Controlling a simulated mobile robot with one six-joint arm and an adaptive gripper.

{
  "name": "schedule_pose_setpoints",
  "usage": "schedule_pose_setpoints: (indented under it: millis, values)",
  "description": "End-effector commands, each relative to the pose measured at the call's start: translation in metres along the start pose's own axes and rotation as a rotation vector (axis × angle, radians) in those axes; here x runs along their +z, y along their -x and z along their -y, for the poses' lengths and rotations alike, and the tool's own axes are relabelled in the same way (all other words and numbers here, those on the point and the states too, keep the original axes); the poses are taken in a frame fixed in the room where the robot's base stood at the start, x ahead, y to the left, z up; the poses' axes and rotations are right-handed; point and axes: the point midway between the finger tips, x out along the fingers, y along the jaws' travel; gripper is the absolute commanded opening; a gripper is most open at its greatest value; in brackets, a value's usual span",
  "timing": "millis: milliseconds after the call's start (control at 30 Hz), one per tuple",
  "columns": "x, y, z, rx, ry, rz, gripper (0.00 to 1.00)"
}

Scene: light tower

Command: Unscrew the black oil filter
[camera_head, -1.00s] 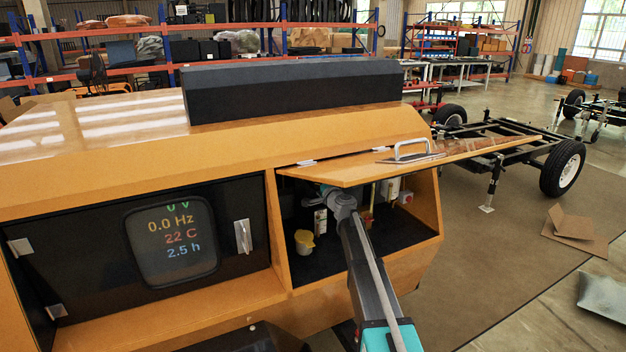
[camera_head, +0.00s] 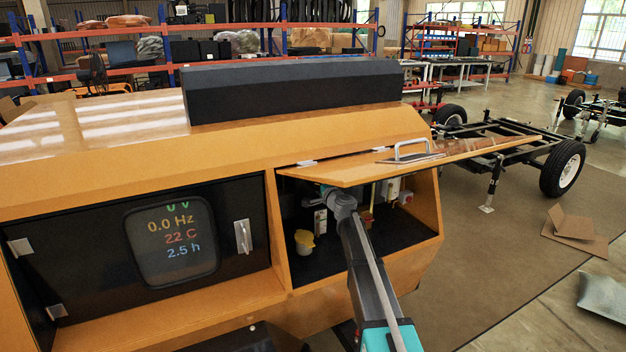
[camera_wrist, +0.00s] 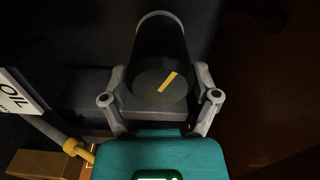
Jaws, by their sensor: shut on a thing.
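The black oil filter (camera_wrist: 158,50) is a dark cylinder with a slanted yellow mark on its near end face, in the upper middle of the wrist view. My gripper (camera_wrist: 160,78) has one grey finger on each side of the filter and is shut on it. In the head view my arm reaches into the open compartment (camera_head: 345,240) of the orange machine, under the raised lid. The filter and the fingertips are hidden there by the lid and my wrist.
The raised orange lid (camera_head: 345,174) hangs just above my wrist. A yellow-capped part (camera_head: 304,237) stands left of my arm. The right of the wrist view is dark.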

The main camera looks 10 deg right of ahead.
Motion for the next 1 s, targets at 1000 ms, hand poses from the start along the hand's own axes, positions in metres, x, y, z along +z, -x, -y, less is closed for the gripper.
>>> schedule_pose_setpoints:
  millis: [1000]
  values:
    - [-0.0001,-0.0005,0.0001,0.0,0.451,0.0,0.21]
